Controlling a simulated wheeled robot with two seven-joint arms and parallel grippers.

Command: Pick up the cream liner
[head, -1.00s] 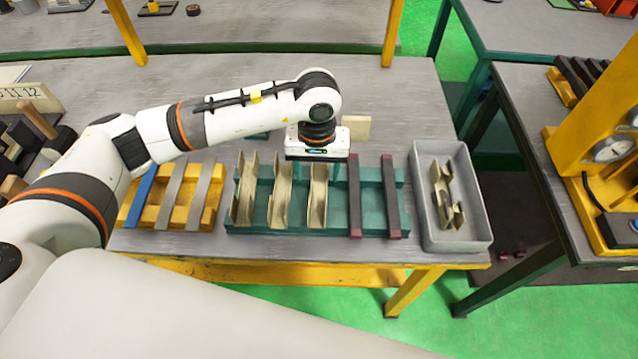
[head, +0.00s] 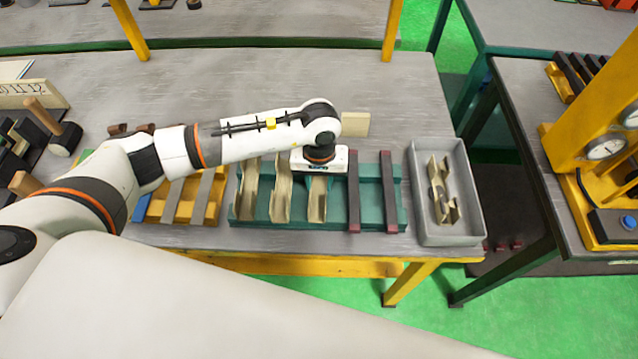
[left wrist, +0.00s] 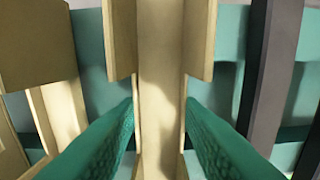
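Three cream liners, U-shaped channels, stand in a row on a teal rack (head: 337,208): the left liner (head: 250,195), the middle liner (head: 281,200) and the right liner (head: 317,208). My left gripper (head: 319,175) is low over the far part of the right liner, pointing down; its fingers are hidden in the head view. In the left wrist view its two green ribbed fingers (left wrist: 160,105) are apart, one on each side of that liner (left wrist: 162,60). I cannot tell whether they touch it. My right gripper is not in view.
Two dark bars with red ends (head: 354,190) lie on the rack, right of the liners. A grey bin (head: 420,225) holds more cream pieces. A yellow rack (head: 218,195) stands to the left. A cream block (head: 355,124) is behind the gripper.

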